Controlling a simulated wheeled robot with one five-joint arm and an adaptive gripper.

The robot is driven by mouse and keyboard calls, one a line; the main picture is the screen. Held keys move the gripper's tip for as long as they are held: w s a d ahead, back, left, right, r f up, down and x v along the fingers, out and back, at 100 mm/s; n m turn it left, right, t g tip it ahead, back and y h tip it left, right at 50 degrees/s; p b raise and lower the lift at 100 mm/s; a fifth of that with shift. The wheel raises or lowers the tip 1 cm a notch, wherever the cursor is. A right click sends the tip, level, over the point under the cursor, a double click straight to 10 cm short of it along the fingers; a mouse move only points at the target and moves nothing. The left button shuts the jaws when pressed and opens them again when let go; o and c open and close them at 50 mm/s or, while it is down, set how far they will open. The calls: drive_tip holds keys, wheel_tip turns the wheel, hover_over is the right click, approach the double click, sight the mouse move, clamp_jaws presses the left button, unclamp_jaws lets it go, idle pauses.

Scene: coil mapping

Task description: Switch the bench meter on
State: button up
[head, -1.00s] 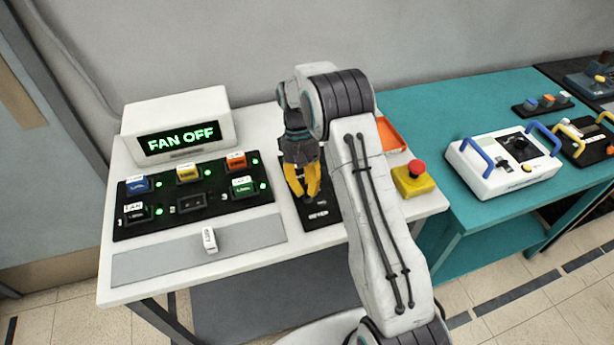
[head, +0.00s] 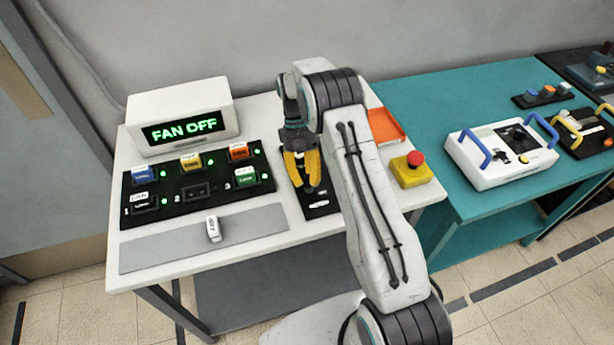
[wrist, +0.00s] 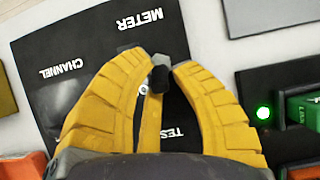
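The bench meter's controls sit on a black panel (wrist: 95,50) marked METER, CHANNEL and TEST in the wrist view. In the head view most of this panel (head: 318,203) is hidden by my arm and gripper. My gripper (head: 305,188) has two yellow fingers pointing down over the panel. In the wrist view my gripper's tips (wrist: 162,65) are close together, with a narrow gap. A small grey piece (wrist: 160,73) shows in that gap, below the METER label. I cannot tell whether the fingers touch it. The meter's on or off state is not visible.
A fan control board (head: 155,210) with coloured switches and green lights is left of the panel. A display (head: 182,131) reads FAN OFF. A red button on a yellow box (head: 410,175) and an orange tray (head: 390,125) are to the right. A white tag (head: 213,229) lies in front.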

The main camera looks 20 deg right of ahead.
drive_tip(key=o, duration=0.3)
drive_tip(key=shift+w+r, duration=0.15)
drive_tip(key=shift+v, duration=3.15)
drive_tip(key=shift+w+r, duration=0.1)
drive_tip(key=shift+r, duration=0.3)
